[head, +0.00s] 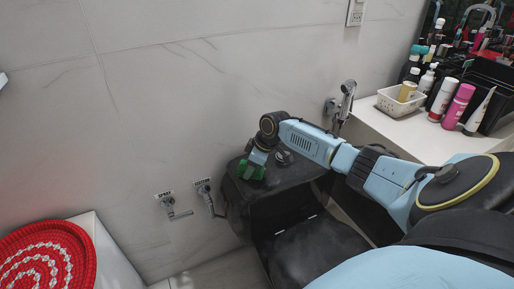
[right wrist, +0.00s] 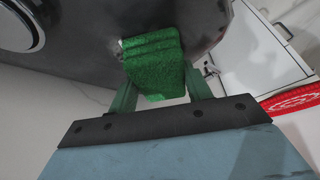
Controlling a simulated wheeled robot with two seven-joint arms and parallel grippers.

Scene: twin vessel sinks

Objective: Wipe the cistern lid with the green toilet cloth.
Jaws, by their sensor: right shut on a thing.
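The green cloth (head: 251,170) is a small folded pad at the left part of the dark cistern lid (head: 292,176). My right gripper (head: 256,162) is shut on it. In the right wrist view the cloth (right wrist: 153,66) sits between the two green fingers, against or very close to the dark lid (right wrist: 85,50); I cannot tell if it presses on it. A round flush button (right wrist: 22,22) shows on the lid at the upper left of that view. My right forearm hides part of the lid's right side in the head view. My left gripper is not seen.
The black toilet seat (head: 318,250) is below the cistern. Wall valves (head: 205,192) are at its left. A white counter (head: 420,135) with a basket (head: 400,103) and several bottles stands right, near my arm. A red woven item (head: 48,258) lies on a white surface at lower left.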

